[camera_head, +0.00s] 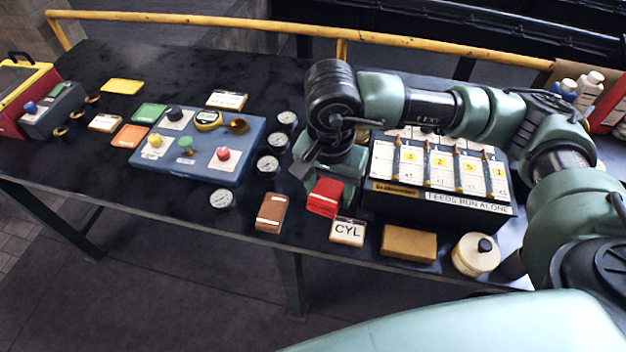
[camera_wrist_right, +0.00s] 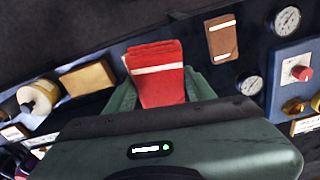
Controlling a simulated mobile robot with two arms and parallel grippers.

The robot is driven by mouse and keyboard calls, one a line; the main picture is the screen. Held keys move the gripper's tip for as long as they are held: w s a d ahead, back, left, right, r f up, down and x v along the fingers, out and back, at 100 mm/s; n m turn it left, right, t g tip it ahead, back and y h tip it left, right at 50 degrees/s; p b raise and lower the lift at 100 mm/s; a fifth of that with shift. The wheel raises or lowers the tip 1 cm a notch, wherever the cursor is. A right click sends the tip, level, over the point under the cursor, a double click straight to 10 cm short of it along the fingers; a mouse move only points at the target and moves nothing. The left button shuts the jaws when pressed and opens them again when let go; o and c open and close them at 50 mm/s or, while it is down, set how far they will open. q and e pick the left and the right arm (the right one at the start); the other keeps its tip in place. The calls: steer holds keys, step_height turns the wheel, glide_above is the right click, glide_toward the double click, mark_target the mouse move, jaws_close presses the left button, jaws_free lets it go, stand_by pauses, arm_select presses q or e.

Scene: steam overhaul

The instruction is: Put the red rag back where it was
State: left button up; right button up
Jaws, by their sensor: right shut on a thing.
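The red rag (camera_head: 325,197) is a folded red cloth with a white stripe, near the front of the dark table. My right gripper (camera_head: 318,183) reaches down over it from the right arm and is shut on it. In the right wrist view the red rag (camera_wrist_right: 160,75) sits between the green fingers of my right gripper (camera_wrist_right: 162,92). I cannot tell whether the rag touches the table. My left gripper is not in view.
A brown block (camera_head: 272,213) lies left of the rag and a CYL card (camera_head: 347,231) lies in front at right. A tan block (camera_head: 408,243) and a round tin (camera_head: 475,254) lie farther right. The card box (camera_head: 440,200) stands right of the gripper. Gauges (camera_head: 268,166) stand left.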

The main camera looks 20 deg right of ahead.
steer(key=m, duration=0.2)
steer(key=w+m, duration=0.1)
steer(key=m, duration=0.3)
steer(key=shift+w+a+f+h+p, duration=0.3)
steer(key=shift+w+p, duration=0.1)
steer(key=w+a+f+m+g+p, duration=0.1)
steer(key=w+f+m+g, duration=0.1)
steer(key=m, duration=0.8)
steer(key=m+g+y+p, duration=0.2)
steer(key=m+y, duration=0.1)
steer(key=m, duration=1.5)
glide_above(303, 228)
steer(key=w, duration=0.1)
step_height(303, 228, down, 6)
steer(key=f+b, duration=0.1)
steer(key=f, duration=0.1)
steer(key=f+b, duration=0.4)
steer(key=shift+w+d+f, duration=0.1)
steer(key=shift+d, duration=0.15)
steer(key=shift+f, duration=0.2)
steer(key=shift+s+f+b, duration=0.2)
steer(key=shift+f+b, duration=0.15)
steer(key=shift+b, duration=0.05)
